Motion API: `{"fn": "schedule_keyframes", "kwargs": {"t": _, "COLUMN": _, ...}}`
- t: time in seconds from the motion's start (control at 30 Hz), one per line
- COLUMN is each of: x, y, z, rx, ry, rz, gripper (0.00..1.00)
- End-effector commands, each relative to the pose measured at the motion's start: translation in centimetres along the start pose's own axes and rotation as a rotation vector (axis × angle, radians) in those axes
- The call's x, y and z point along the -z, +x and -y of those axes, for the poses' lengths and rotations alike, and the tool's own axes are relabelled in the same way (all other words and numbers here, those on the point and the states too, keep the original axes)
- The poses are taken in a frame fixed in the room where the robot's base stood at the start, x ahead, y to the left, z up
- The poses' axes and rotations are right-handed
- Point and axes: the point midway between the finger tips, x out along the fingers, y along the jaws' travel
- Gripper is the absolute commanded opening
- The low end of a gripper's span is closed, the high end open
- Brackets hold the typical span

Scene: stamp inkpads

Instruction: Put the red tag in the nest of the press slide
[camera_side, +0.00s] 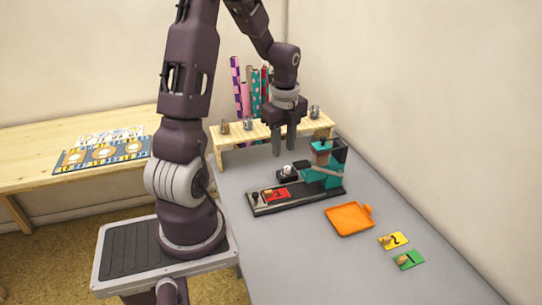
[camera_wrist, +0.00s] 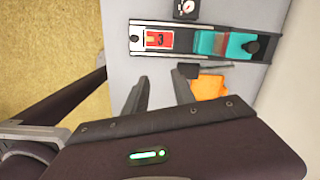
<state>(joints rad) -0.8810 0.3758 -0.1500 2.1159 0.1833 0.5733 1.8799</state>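The red tag (camera_side: 280,194) is marked with a black 3 and has a small tan grip at its left end. It lies on the slide (camera_side: 256,201) at the left end of the black-based press (camera_side: 327,172), which has a teal body. The wrist view shows the tag (camera_wrist: 159,40) lined up inside the pale slide frame (camera_wrist: 136,29); I cannot tell if it sits fully down in the nest. My gripper (camera_side: 284,152) hangs above and behind the press, fingers down, apart and empty. The wrist view also shows the two separated fingers (camera_wrist: 158,88).
An orange tray (camera_side: 349,218) lies in front of the press. A yellow tag (camera_side: 396,240) and a green tag (camera_side: 411,260) lie at right. A small black box with a round white top (camera_side: 288,171) stands behind the slide. A wooden shelf (camera_side: 256,131) with metal cups is behind.

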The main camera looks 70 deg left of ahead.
Motion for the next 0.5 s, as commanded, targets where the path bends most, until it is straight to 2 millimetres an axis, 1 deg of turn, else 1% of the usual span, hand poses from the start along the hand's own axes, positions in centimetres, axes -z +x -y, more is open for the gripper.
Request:
{"fn": "schedule_keyframes", "kwargs": {"t": 0.03, "x": 3.1, "y": -3.7, "z": -0.1, "rx": 0.055, "ry": -0.109, "rz": 0.028, "gripper": 0.32}}
{"fn": "schedule_keyframes", "kwargs": {"t": 0.07, "x": 4.9, "y": -5.7, "z": -0.6, "rx": 0.086, "ry": -0.202, "rz": 0.031, "gripper": 0.32}}
{"fn": "schedule_keyframes", "kwargs": {"t": 0.1, "x": 7.4, "y": -8.1, "z": -1.6, "rx": 0.132, "ry": -0.327, "rz": 0.024, "gripper": 0.32}}
{"fn": "schedule_keyframes", "kwargs": {"t": 0.17, "x": 10.9, "y": -11.4, "z": -3.9, "rx": 0.200, "ry": -0.523, "rz": -0.017, "gripper": 0.32}}
{"fn": "schedule_keyframes", "kwargs": {"t": 0.2, "x": 13.0, "y": -13.2, "z": -5.8, "rx": 0.238, "ry": -0.654, "rz": -0.066, "gripper": 0.32}}
{"fn": "schedule_keyframes", "kwargs": {"t": 0.27, "x": 15.6, "y": -15.3, "z": -8.9, "rx": 0.275, "ry": -0.837, "rz": -0.157, "gripper": 0.32}}
{"fn": "schedule_keyframes", "kwargs": {"t": 0.3, "x": 16.8, "y": -16.2, "z": -10.8, "rx": 0.282, "ry": -0.943, "rz": -0.222, "gripper": 0.32}}
{"fn": "schedule_keyframes", "kwargs": {"t": 0.33, "x": 17.5, "y": -16.6, "z": -12.2, "rx": 0.279, "ry": -1.014, "rz": -0.267, "gripper": 0.32}}
{"fn": "schedule_keyframes", "kwargs": {"t": 0.4, "x": 18.6, "y": -17.3, "z": -14.8, "rx": 0.259, "ry": -1.144, "rz": -0.358, "gripper": 0.32}}
{"fn": "schedule_keyframes", "kwargs": {"t": 0.5, "x": 19.2, "y": -17.6, "z": -16.8, "rx": 0.225, "ry": -1.250, "rz": -0.432, "gripper": 0.32}}
